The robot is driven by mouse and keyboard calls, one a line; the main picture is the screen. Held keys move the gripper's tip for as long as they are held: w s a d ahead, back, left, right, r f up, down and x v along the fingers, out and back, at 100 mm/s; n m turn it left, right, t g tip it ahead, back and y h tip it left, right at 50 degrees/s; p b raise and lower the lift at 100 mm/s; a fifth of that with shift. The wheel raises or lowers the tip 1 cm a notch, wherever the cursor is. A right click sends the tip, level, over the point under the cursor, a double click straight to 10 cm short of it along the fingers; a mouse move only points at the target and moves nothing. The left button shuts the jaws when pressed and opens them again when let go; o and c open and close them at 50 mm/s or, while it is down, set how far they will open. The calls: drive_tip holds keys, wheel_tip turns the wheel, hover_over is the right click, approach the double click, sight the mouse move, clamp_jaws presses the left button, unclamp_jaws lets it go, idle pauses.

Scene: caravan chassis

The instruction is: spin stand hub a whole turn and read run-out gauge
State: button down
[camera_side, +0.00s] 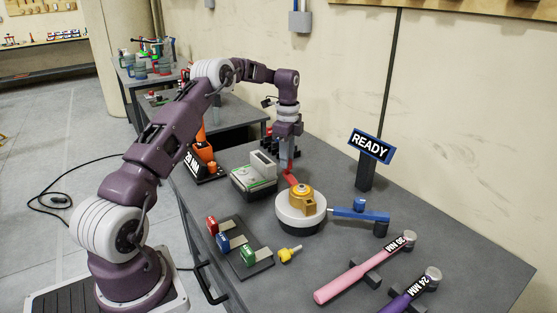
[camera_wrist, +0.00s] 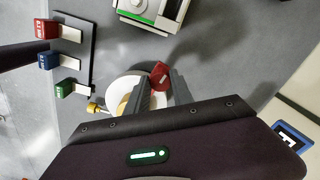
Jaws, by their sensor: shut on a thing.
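The stand (camera_side: 300,222) is a round white base on the grey bench, with a gold hub (camera_side: 304,198) on top. In the wrist view the white base (camera_wrist: 120,88) is partly hidden behind my fingers. My gripper (camera_side: 287,166) points down just behind the hub and is shut on a red piece (camera_side: 290,179). The red piece shows between the fingertips in the wrist view (camera_wrist: 159,73). It reaches the hub's edge in the side view, but I cannot tell whether it is joined to it. A blue gauge arm (camera_side: 358,214) lies right of the hub. A sign (camera_side: 370,146) reads READY.
A rack (camera_side: 256,262) with red, blue and green handled pieces stands front left, beside a small yellow piece (camera_side: 290,254). A green-and-white device (camera_side: 254,180) and an orange tool (camera_side: 200,150) stand behind.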

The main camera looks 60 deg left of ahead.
drive_tip(key=shift+w+d+m, duration=0.35)
drive_tip(key=shift+w+m, duration=0.4)
drive_tip(key=shift+m, duration=0.05)
drive_tip(key=shift+w+d+m, duration=0.3)
drive_tip(key=shift+w+m, duration=0.4)
drive_tip(key=shift+m, duration=0.1)
drive_tip(key=shift+w+d+m, duration=0.35)
drive_tip(key=shift+w+m, duration=0.4)
drive_tip(key=shift+m, duration=0.05)
drive_tip(key=c, duration=1.1)
unclamp_jaws()
